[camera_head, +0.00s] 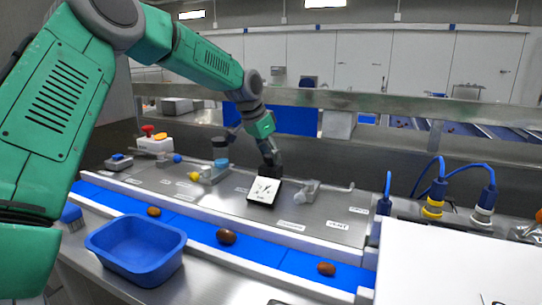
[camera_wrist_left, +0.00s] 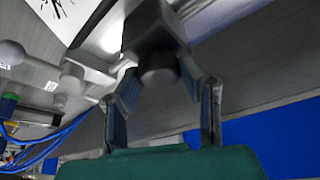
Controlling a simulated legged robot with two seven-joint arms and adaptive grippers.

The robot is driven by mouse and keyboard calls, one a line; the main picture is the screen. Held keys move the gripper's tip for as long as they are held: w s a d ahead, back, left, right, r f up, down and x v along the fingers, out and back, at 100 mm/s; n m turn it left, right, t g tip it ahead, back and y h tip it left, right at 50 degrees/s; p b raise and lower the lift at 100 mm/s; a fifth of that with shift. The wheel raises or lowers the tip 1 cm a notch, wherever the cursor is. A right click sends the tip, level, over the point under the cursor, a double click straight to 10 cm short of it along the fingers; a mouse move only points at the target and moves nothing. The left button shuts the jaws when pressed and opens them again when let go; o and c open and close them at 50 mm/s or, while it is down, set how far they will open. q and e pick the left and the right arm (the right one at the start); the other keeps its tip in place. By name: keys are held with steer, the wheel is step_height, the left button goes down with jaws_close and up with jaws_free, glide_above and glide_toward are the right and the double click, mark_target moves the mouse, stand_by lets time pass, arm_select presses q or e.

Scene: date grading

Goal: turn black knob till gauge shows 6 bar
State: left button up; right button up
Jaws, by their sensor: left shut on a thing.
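The gauge (camera_head: 264,190) has a white square face with dark marks, tilted on the steel panel; its reading is too small to tell. Part of its white face also shows at the top left of the left wrist view (camera_wrist_left: 62,12). My left gripper (camera_head: 270,155) is just behind the gauge, reaching down from above. In the left wrist view its two fingers (camera_wrist_left: 163,88) stand on either side of the black knob (camera_wrist_left: 157,66), shut on it. In the head view the knob blends with the dark fingers. My right gripper is not in view.
A blue tub (camera_head: 137,250) stands at the front left. A blue belt (camera_head: 197,231) with several brown dates runs along the front. A valve fitting (camera_head: 308,191) sits right of the gauge. Blue-cabled connectors (camera_head: 434,200) stand at the right, behind a white surface (camera_head: 450,265).

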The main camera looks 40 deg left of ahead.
arm_select(q)
steer(key=shift+a+m, duration=0.15)
steer(key=shift+m, duration=0.45)
steer(key=shift+r+h, duration=0.1)
steer(key=shift+h, duration=0.2)
steer(key=o, duration=1.1)
steer(key=shift+a, duration=0.1)
steer(key=v, duration=1.1)
steer(key=shift+w+a+r, duration=0.1)
steer(key=shift+a+r, duration=0.05)
steer(key=shift+r, duration=0.15)
